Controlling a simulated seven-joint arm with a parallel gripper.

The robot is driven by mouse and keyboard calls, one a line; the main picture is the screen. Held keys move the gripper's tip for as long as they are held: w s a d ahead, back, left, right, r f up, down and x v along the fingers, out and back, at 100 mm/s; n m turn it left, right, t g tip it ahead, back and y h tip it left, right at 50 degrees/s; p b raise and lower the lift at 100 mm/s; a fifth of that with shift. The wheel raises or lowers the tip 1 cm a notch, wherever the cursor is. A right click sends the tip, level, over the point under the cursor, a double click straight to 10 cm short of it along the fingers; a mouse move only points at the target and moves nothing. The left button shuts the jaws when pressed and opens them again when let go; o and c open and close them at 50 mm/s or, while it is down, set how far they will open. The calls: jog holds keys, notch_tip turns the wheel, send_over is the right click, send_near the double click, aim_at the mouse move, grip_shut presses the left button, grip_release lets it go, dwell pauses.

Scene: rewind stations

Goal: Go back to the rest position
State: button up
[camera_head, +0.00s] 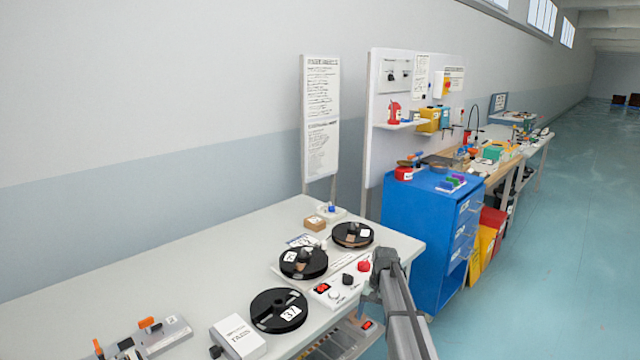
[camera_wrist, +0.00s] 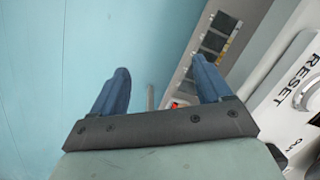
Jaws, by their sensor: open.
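My gripper (camera_wrist: 163,88) shows in the wrist view with its two blue fingers spread wide apart and nothing between them. It points down past the front edge of the white table, over the blue-green floor (camera_wrist: 50,60). In the head view my arm reaches in from the bottom right, and its end is beside the table's right front corner; the fingers cannot be made out there. The control box (camera_head: 335,290) with a red switch and knobs is just left of my arm. Its RESET panel (camera_wrist: 296,90) is close on the right in the wrist view.
On the white table (camera_head: 130,265) are black reels (camera_head: 279,310), (camera_head: 303,262), (camera_head: 352,235), a white box (camera_head: 238,337) and a grey fixture (camera_head: 160,335). A shelf with bins (camera_head: 340,343) is under the front edge. A blue cabinet (camera_head: 415,230) stands behind. The floor at right is clear.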

jog(key=s+f+n+g, duration=0.1)
jog(key=s+f+g, duration=0.2)
jog(key=s+f, duration=2.5)
jog(key=s, duration=0.7)
jog(key=s+f+n+g+h, duration=0.1)
jog(key=s+f, duration=0.2)
jog(key=s, duration=0.8)
jog(key=s+f+g, duration=0.1)
jog(key=s+f, duration=0.3)
jog(key=s, duration=0.6)
jog(key=shift+s+n, duration=0.3)
jog(key=shift+s, duration=0.05)
jog(key=shift+c, duration=0.2)
